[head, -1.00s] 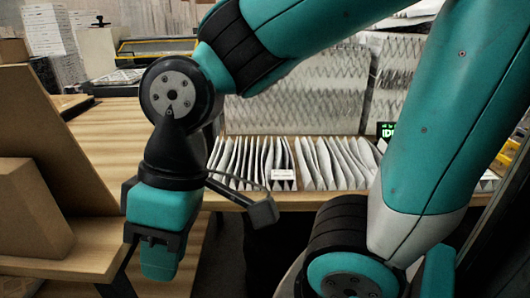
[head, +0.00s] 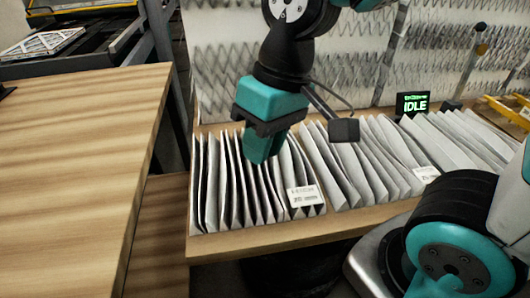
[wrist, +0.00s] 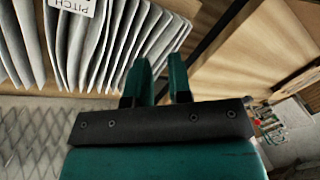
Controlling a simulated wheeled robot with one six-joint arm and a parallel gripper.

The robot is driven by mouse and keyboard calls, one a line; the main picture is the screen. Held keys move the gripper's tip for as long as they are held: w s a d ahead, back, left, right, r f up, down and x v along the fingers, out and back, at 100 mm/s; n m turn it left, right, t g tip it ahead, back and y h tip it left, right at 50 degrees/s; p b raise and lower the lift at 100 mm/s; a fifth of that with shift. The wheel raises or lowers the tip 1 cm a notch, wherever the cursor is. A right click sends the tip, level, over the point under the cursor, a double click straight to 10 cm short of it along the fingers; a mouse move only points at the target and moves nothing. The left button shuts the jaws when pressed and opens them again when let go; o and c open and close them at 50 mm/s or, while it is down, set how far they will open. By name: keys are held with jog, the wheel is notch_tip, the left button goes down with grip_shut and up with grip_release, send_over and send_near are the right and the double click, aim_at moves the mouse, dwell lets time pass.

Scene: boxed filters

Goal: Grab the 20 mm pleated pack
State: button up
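Grey-white pleated packs stand in a row on the wooden shelf. The left pack (head: 212,190) has a white label (head: 305,196), too small to read in the head view. A middle pack (head: 345,175) stands beside it, and a right pack (head: 460,140) also has a label. I cannot tell which is the 20 mm one. My gripper (head: 262,158) is in front of or over the left pack in the head view. In the wrist view its two fingers (wrist: 160,72) are apart with nothing between them. Pleats and part of a label reading "PITCH" (wrist: 75,5) show beyond the fingers there.
A wooden table (head: 70,150) fills the left side. The wooden shelf edge (head: 250,238) runs along the front of the packs. Wire-mesh filter panels (head: 370,60) stand behind them. A small sign reading "IDLE" (head: 412,104) stands behind the right pack.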

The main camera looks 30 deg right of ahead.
jog(key=w+d+m+h+p, duration=0.25)
jog(key=w+m, duration=0.45)
jog(key=w, duration=0.5)
jog(key=p, duration=0.1)
send_over(250, 163)
jog(key=shift+m+h, duration=0.25)
jog(key=shift+m, duration=0.15)
jog(key=f, duration=1.1)
jog(key=shift+s+a+f, duration=0.1)
jog(key=shift+s+f, duration=0.2)
jog(key=shift+f, duration=0.05)
jog(key=shift+w+f+p, duration=0.15)
jog(key=shift+f+p, duration=0.2)
jog(key=shift+f, duration=1.05)
jog(key=shift+w+f+p, duration=0.1)
jog(key=shift+f+p, duration=0.2)
jog(key=shift+f, duration=1.1)
grip_shut()
